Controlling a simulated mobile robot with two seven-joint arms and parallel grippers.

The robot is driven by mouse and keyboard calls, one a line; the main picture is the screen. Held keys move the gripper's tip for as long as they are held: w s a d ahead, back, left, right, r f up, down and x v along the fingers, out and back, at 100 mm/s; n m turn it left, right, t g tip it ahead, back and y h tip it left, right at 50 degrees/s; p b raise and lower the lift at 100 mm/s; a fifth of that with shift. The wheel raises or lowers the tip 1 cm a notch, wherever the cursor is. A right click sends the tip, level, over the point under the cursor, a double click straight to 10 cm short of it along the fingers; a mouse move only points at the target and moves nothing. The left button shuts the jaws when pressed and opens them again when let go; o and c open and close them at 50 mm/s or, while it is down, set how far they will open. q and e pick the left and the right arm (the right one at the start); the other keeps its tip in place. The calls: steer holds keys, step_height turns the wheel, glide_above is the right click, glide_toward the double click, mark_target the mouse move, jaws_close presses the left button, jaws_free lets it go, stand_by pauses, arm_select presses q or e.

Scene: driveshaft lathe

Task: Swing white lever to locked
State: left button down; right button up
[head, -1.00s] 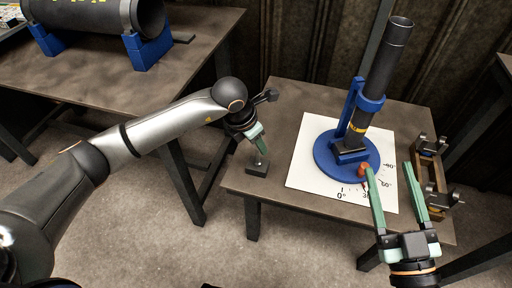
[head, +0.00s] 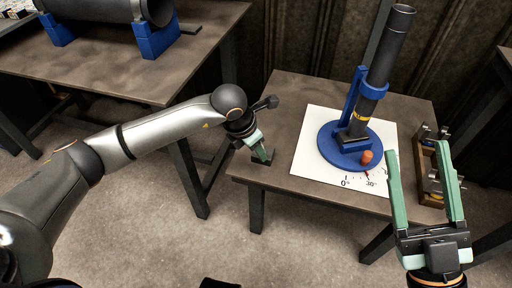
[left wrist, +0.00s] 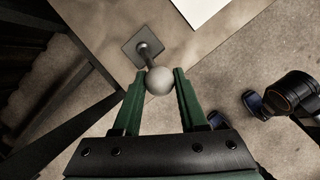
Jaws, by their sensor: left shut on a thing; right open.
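The white lever shows in the left wrist view as a pale ball knob (left wrist: 160,81) on a short dark stem. The stem rises from a square dark base plate (left wrist: 138,42) at the table edge. My left gripper (left wrist: 158,76) has its green fingers on either side of the knob and is shut on it. In the head view my left gripper (head: 266,157) reaches down over the small base at the table's left front edge and hides most of the lever. My right gripper (head: 417,150) is open and empty, right of the blue stand.
A blue round stand (head: 333,153) holds a tilted dark tube (head: 381,70) on a white angle sheet (head: 310,165). A red-orange knob (head: 366,157) sits at its front, by the 30° mark. A wooden fixture (head: 429,178) stands at right. Another table (head: 120,75) is at left.

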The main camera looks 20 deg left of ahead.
arm_select(q)
steer(key=shift+s+d+f, duration=0.25)
steer(key=shift+s+f, duration=0.05)
steer(key=c, duration=0.7)
jaws_free()
steer(key=shift+w, duration=0.1)
steer(key=shift+o, duration=1.2)
steer(key=shift+r, duration=0.1)
steer(key=shift+w, duration=0.1)
steer(key=shift+a+r, duration=0.15)
steer(key=shift+r, duration=0.05)
steer(key=shift+r, duration=0.35)
steer(key=p+v, duration=0.2)
steer(key=v, duration=0.9)
steer(key=shift+s+r+p, duration=0.2)
steer(key=shift+p, duration=0.2)
arm_select(e)
steer(key=w+f+m+g+h, duration=0.2)
steer(key=f+h, duration=0.1)
steer(key=f, duration=0.4)
steer(key=w+d+f+m+g+h, duration=0.1)
steer(key=w+f+m+g+h, duration=0.1)
steer(key=f, duration=0.5)
steer(key=shift+w+d+f+m+g+h, duration=0.2)
steer(key=shift+w+m+g+h, duration=0.15)
steer(key=shift+m+h, duration=0.35)
